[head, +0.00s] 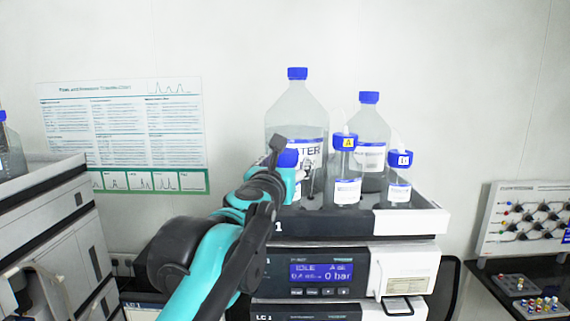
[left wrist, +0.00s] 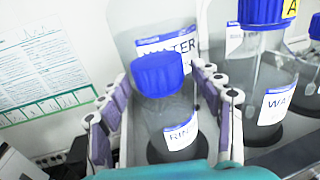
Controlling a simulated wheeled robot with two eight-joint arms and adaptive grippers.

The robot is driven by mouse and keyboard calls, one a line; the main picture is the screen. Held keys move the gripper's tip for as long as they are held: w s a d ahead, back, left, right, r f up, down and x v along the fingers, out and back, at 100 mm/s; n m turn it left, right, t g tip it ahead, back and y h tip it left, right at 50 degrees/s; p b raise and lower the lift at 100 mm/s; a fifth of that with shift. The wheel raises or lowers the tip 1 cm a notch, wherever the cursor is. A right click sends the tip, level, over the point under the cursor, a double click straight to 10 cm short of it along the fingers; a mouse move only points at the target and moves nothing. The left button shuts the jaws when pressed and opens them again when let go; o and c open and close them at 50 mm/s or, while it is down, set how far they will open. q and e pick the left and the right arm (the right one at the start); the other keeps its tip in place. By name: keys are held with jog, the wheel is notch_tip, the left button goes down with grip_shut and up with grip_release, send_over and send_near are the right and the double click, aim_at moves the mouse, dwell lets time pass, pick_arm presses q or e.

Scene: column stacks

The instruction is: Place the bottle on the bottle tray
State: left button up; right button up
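The bottle (left wrist: 180,108) is a small clear one with a blue cap and a white label starting "RIN". In the left wrist view it stands between the two fingers of my left gripper (left wrist: 158,80). The fingers are spread, one on each side, with small gaps showing beside the bottle. In the head view my left gripper (head: 290,160) is at the left front of the bottle tray (head: 415,223), and the bottle's blue cap (head: 288,158) shows between its fingers. The bottle appears to stand on the tray; its base is hidden in the head view. My right gripper is not in view.
A large WATER bottle (head: 297,115) stands close behind. Another tall bottle (head: 369,130), bottle A (head: 347,170) and another small capped bottle (head: 399,178) stand to the right on the tray. The tray tops an instrument stack (head: 320,273). Another stack (head: 50,220) stands at left.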

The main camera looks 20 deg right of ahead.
pick_arm(q)
jog(key=shift+r, duration=0.15)
jog(key=b+v, duration=0.1)
jog(key=v, duration=1.1)
jog(key=shift+b, duration=0.35)
jog(key=shift+a, duration=0.1)
jog(key=s+a+f+m+g, duration=0.1)
jog(key=a+f+m+g, duration=0.1)
jog(key=a+f+m, duration=0.55)
jog(key=s+a+f+m+g, duration=0.2)
jog(key=f+m, duration=0.9)
jog(key=f, duration=0.2)
jog(key=s+a+f+m+g+y, duration=0.2)
jog(key=s+a+f+m+y, duration=0.2)
jog(key=a+f, duration=0.6)
jog(key=s+a+f+m+g+y, duration=0.3)
jog(key=s+a+f+m, duration=0.4)
jog(key=f, duration=1)
jog(key=a+m+y, duration=0.1)
jog(key=a, duration=0.2)
jog(key=shift+s+a+f, duration=0.15)
jog(key=shift+s+a, duration=0.1)
jog(key=shift+s, duration=0.1)
